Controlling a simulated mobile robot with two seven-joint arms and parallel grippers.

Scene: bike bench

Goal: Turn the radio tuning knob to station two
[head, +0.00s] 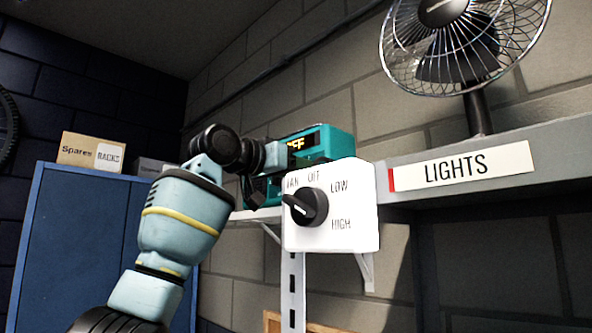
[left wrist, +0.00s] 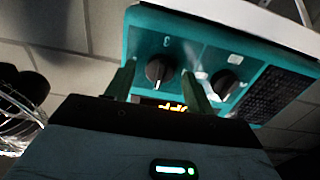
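The teal radio (head: 335,143) stands on a wall shelf, partly hidden by my left arm and a white control box. Its lit display (head: 296,145) shows yellow letters, apparently ending in "FF". In the left wrist view the radio (left wrist: 203,50) appears upside down with two black knobs. My left gripper (left wrist: 158,80) is open, its fingers on either side of one knob (left wrist: 159,70), with gaps visible; I cannot tell how deep they reach. The other knob (left wrist: 224,84) lies to the right, outside the fingers. In the head view the left fingers are hidden. My right gripper is not in view.
The white fan switch box (head: 355,210) with a black dial (head: 309,207) stands close in front of the radio. A wire fan (head: 465,45) sits on the right shelf above a LIGHTS label (head: 462,166). A blue cabinet (head: 75,235) with a cardboard box (head: 78,150) is at left.

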